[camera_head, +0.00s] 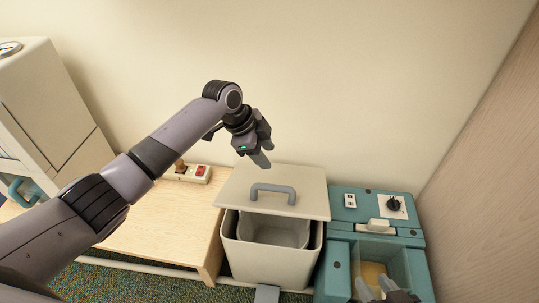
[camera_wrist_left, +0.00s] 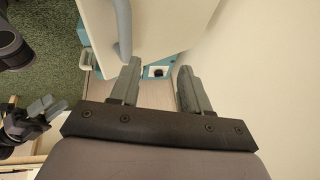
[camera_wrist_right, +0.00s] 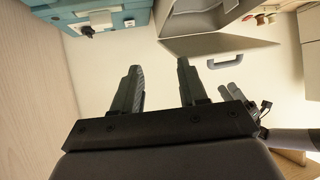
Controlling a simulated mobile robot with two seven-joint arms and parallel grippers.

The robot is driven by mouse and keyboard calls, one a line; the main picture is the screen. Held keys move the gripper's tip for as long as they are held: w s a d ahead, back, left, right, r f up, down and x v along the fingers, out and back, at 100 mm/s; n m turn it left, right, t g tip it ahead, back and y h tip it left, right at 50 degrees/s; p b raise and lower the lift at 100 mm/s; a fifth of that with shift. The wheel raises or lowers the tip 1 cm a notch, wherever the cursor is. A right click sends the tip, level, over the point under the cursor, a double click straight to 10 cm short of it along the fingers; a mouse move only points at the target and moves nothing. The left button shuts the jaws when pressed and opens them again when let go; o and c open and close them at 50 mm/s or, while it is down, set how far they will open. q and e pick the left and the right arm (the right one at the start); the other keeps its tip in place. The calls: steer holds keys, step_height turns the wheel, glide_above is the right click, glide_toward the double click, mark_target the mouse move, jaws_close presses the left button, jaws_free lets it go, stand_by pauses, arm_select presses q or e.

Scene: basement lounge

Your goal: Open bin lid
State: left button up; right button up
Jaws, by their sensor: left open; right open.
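The cream bin (camera_head: 268,262) stands against the wall. Its lid (camera_head: 300,188) is tilted up at the front, and the grey inner bucket (camera_head: 275,230) shows through the gap. A grey handle (camera_head: 273,190) is on the lid; it also shows in the left wrist view (camera_wrist_left: 122,28) and the right wrist view (camera_wrist_right: 225,62). My left gripper (camera_head: 263,155) is open and empty, just behind and above the lid, apart from the handle. My right gripper (camera_head: 376,288) is open and empty, low over the teal unit to the right of the bin.
The teal unit (camera_head: 338,250) with a black knob stands right of the bin, beside a wood panel (camera_head: 490,170). A low wooden table (camera_head: 160,230) with a red-switch box (camera_head: 200,172) is at left. A pale cabinet (camera_head: 50,110) stands far left. A grey pedal (camera_head: 267,294) is at the bin's foot.

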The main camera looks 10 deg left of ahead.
arm_select(q)
steer(key=v, duration=0.3)
arm_select(e)
steer(key=shift+s+d+f, duration=0.45)
steer(key=shift+f, duration=0.05)
